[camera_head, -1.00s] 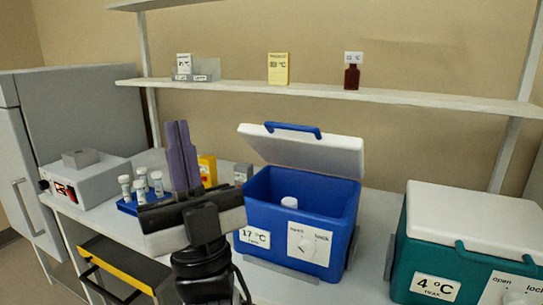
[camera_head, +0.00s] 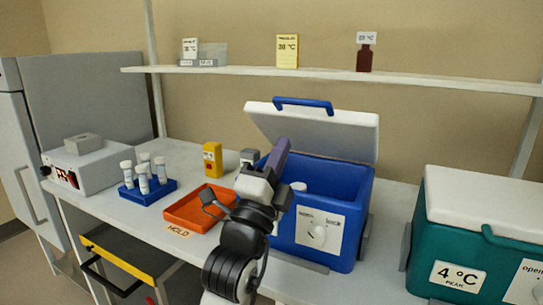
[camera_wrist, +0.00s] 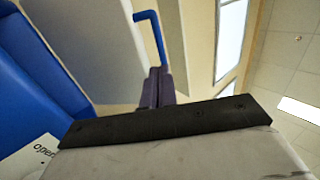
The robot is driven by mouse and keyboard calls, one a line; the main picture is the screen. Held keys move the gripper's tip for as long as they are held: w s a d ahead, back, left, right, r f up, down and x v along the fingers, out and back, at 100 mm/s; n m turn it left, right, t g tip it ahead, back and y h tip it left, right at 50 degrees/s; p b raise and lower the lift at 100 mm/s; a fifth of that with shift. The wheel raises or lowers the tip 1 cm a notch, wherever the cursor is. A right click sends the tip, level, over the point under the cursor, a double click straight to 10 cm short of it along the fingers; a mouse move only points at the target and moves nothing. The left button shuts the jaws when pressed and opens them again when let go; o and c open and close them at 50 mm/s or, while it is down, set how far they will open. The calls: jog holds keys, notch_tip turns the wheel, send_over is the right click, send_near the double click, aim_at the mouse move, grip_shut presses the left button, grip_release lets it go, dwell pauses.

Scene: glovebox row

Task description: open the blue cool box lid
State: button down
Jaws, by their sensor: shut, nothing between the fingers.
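The blue cool box (camera_head: 343,190) stands on the bench with its white lid (camera_head: 318,133) raised and tilted back. The lid has a blue handle (camera_head: 303,104) at its upper edge. A small white-capped item (camera_head: 299,186) shows inside the box.
A teal cool box (camera_head: 415,245) marked 4 °C stands shut at the right. An orange tray (camera_head: 183,216) marked HOLD, a blue vial rack (camera_head: 150,195) and a yellow device (camera_head: 212,158) are left of my arm. A shelf (camera_head: 340,76) runs above the bench.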

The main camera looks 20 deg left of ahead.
aim_at(300, 103)
jog(key=p+x, duration=0.3)
jog(key=x, duration=0.3)
jog(key=shift+w+r, duration=0.15)
jog(key=shift+r, duration=0.25)
jog(key=shift+w+r+p, duration=0.3)
jog(key=shift+w+p, duration=0.05)
jog(key=shift+w, duration=0.3)
jog(key=shift+r, duration=0.1)
jog(key=shift+w+r, duration=0.1)
jog(key=shift+r, duration=0.15)
jog(key=w+r+g+p, duration=0.2)
jog(key=w+r+p, duration=0.1)
jog(key=w+r+g+p, duration=0.1)
jog(key=w+r+p, duration=0.2)
jog(key=shift+d+r+g, duration=0.15)
jog(key=shift+r+g, duration=0.05)
jog(key=shift+g, duration=0.2)
jog(key=x, duration=1)
jog(key=shift+w+p, duration=0.2)
jog(key=shift+p, duration=0.15)
